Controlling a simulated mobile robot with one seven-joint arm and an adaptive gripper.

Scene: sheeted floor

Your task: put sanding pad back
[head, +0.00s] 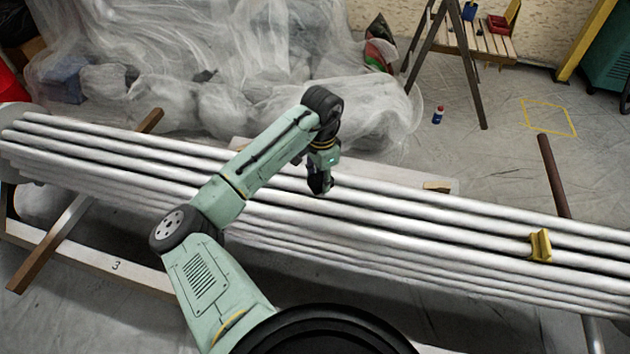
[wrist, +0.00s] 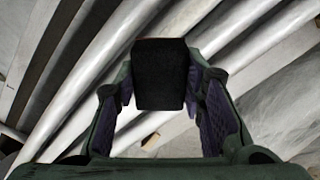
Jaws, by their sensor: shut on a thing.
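My gripper (head: 320,186) hangs above the bundle of long white pipes (head: 400,226), pointing down, near the middle of the head view. In the wrist view, its fingers (wrist: 160,100) are on either side of a dark block with a thin reddish edge, which looks like the sanding pad (wrist: 160,75). The gripper is shut on this pad. In the head view the pad is too small and dark to tell apart from the fingers.
A yellow bracket (head: 541,246) sits on the pipes at right. A slatted wooden stand (head: 478,42) holding small red, blue and yellow things is at the back. A small blue bottle (head: 438,115) and a yellow floor outline (head: 548,131) lie beyond the pipes. Plastic sheeting (head: 230,80) fills the back left.

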